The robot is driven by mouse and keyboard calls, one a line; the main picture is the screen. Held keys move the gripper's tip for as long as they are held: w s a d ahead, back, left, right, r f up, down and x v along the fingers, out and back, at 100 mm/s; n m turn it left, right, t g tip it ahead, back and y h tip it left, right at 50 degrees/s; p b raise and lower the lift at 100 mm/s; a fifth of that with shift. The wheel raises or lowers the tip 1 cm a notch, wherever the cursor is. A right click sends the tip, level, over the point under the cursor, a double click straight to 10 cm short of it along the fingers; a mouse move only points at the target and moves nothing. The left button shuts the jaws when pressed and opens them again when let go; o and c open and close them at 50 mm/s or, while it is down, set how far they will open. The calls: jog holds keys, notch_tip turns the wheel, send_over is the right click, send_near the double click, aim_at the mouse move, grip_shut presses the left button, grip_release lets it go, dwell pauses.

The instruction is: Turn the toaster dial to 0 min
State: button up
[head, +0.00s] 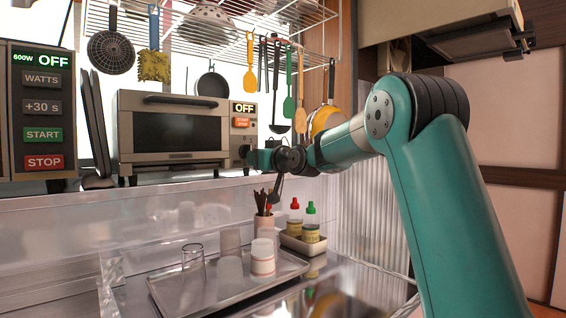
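The toaster oven (180,102) stands on the shelf, left of centre in the head view. It has a dark glass door, and its small display (244,107) reads OFF. An orange button (241,122) sits under the display. My gripper (251,154) is at the lower right of the toaster's control panel, where its end overlaps the panel. It hides this part of the panel, and I cannot make out the dial clearly. I cannot tell whether the gripper touches the dial or whether its fingers are open or shut.
A microwave (43,108) with an OFF display stands at the left. Utensils hang from a wire rack (290,18) above. Below the shelf, a metal tray (282,276) holds glasses and cups, beside a utensil cup (263,222) and two bottles.

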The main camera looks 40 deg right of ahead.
jog(key=s+b, duration=0.1)
jog(key=s, duration=1.3)
jog(key=shift+d, duration=0.2)
jog(key=s+a+f+n+g+y, duration=0.2)
jog(key=s+a+f+g+y, duration=0.15)
jog(key=a+f, duration=0.55)
jog(key=s+a+f+n+g+y, duration=0.1)
jog(key=s+a+f+g+y, duration=0.25)
jog(key=a, duration=0.95)
jog(key=s+a+f+g, duration=0.2)
jog(key=s, duration=0.2)
jog(key=s+a+f+n+g+h, duration=0.1)
jog(key=s+a+f+g, duration=0.1)
jog(key=s+f+g, duration=0.1)
jog(key=s+a+f+n+g, duration=0.1)
jog(key=s+a+f+g, duration=0.1)
jog(key=s+a, duration=0.1)
jog(key=shift+s+f+h, duration=0.4)
jog(key=shift+s, duration=0.45)
jog(key=s+f+n+g+h, duration=0.2)
jog(key=s+f+g, duration=0.2)
jog(key=s, duration=0.6)
notch_tip(320, 180, up, 25)
jog(key=p, duration=2.4)
jog(key=shift+w+a+m+p, duration=0.25)
jog(key=shift+a+m+p, duration=0.05)
jog(key=shift+a, duration=0.15)
